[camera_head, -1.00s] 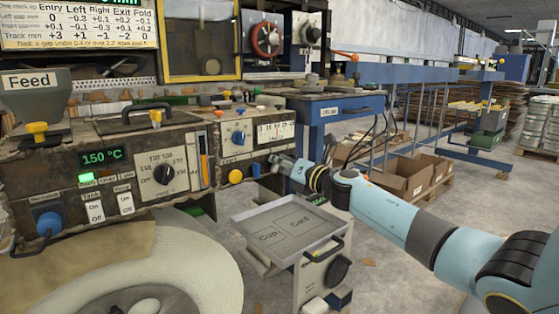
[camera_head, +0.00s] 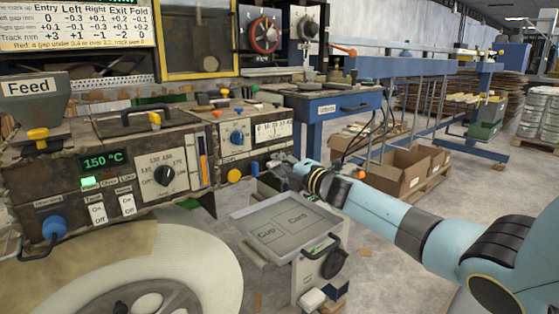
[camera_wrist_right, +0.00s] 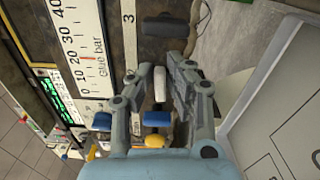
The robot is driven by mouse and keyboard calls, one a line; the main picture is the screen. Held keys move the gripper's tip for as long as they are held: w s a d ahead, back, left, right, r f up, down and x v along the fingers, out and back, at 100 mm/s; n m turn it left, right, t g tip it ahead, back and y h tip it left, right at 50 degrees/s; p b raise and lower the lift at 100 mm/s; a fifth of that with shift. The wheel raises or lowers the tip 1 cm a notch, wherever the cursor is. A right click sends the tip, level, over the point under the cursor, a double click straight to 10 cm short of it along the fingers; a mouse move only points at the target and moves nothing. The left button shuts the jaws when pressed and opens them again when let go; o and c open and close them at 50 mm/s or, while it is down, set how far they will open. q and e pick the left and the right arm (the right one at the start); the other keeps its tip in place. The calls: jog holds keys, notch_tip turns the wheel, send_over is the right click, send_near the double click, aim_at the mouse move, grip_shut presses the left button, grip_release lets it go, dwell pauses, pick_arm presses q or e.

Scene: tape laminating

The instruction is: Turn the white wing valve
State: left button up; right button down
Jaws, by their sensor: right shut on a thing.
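The white wing valve (camera_wrist_right: 159,84) shows in the right wrist view as a small pale bar between my fingers. My right gripper (camera_wrist_right: 158,70) is shut on it, with one finger on each side. In the head view my right gripper (camera_head: 274,170) is at the right end of the machine panel (camera_head: 150,165), just above the tray. The valve cannot be made out there. My left gripper is in neither current view.
A yellow knob (camera_head: 233,175) is left of the gripper. In the wrist view, blue (camera_wrist_right: 157,118) and yellow (camera_wrist_right: 155,141) parts lie close by the fingers. A blue bench (camera_head: 335,103) stands behind.

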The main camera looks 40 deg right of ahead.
jog(key=shift+m, duration=0.6)
jog(key=shift+f, duration=0.1)
jog(key=c, duration=1.4)
grip_release()
jog(key=shift+o, duration=0.2)
jog(key=s+d, duration=0.1)
jog(key=s, duration=1.1)
jog(key=shift+s+f, duration=0.1)
